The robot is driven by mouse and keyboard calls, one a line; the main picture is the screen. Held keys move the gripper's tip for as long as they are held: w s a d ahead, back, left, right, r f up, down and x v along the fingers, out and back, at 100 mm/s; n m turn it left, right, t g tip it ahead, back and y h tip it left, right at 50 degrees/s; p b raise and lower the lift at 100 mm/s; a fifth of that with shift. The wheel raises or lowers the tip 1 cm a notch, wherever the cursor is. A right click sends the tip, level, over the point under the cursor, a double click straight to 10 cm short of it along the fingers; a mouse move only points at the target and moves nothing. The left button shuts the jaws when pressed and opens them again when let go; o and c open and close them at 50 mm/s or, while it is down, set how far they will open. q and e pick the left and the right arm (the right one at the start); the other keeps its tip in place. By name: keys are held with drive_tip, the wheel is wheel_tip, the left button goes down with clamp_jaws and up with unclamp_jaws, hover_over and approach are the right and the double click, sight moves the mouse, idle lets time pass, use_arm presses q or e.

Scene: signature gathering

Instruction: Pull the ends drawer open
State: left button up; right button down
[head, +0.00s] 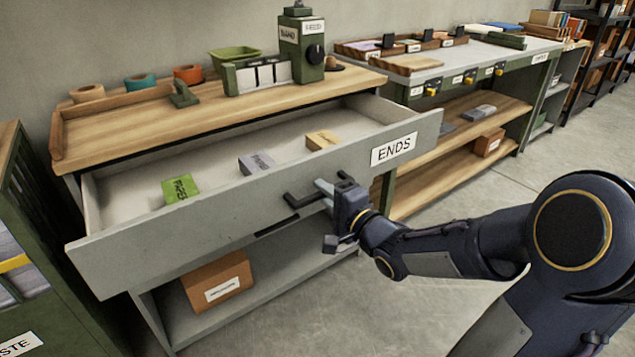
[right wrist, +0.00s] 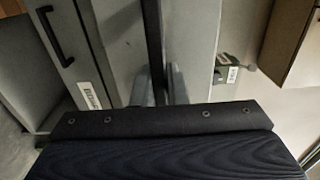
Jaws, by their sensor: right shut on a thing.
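The ends drawer (head: 250,205) is a wide grey drawer under a wooden worktop, with a white ENDS label (head: 393,149) on its front. It stands pulled out, and its inside shows. A green block (head: 180,188), a grey block (head: 256,162) and a tan block (head: 322,139) lie apart in it. My right gripper (head: 322,190) is shut on the dark drawer handle (head: 300,200) at the middle of the front. My left gripper is not in view.
An orange-brown box (head: 217,282) sits on the shelf below. Tape rolls (head: 187,74) and a green machine (head: 302,45) stand on the worktop (head: 140,124). A second bench (head: 470,65) stands to the right. A green bin (head: 50,270) stands close at the left. Open floor (head: 420,310) lies in front.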

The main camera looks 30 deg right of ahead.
drive_tip(key=shift+s+d, duration=0.1)
drive_tip(key=shift+s, duration=1.4)
drive_tip(key=c, duration=1.4)
unclamp_jaws()
drive_tip(key=shift+c, duration=0.2)
drive_tip(key=s+p, duration=0.2)
drive_tip(key=s, duration=0.5)
drive_tip(key=shift+s+d, duration=0.3)
drive_tip(key=shift+s, duration=0.1)
